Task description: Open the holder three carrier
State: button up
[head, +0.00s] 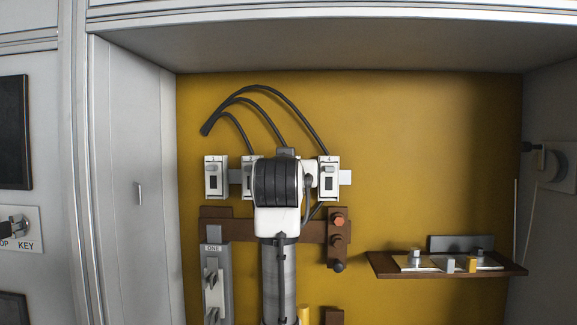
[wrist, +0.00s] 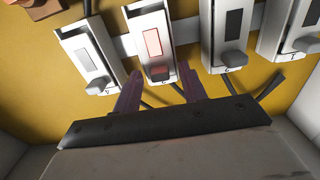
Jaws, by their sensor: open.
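A row of white holders with small windows and grey handles crosses the wrist view, which appears inverted. The second from the left, which looks to be holder three (wrist: 143,22), has a reddish window and a grey handle (wrist: 160,74) at its lower end. Its carrier appears closed. My gripper (wrist: 163,84) is open, with its purple-tinted fingers on either side of that handle; I cannot tell whether they touch it. In the head view, my arm hides this holder and my gripper.
Neighbouring holders (wrist: 88,50) (wrist: 228,35) stand close on both sides, with dark cables by the fingers. A brown block with knobs (head: 338,238) and a grey unit labelled ONE (head: 214,262) are below. A brown shelf (head: 385,266) holds small parts at right.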

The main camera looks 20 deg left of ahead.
grip_shut()
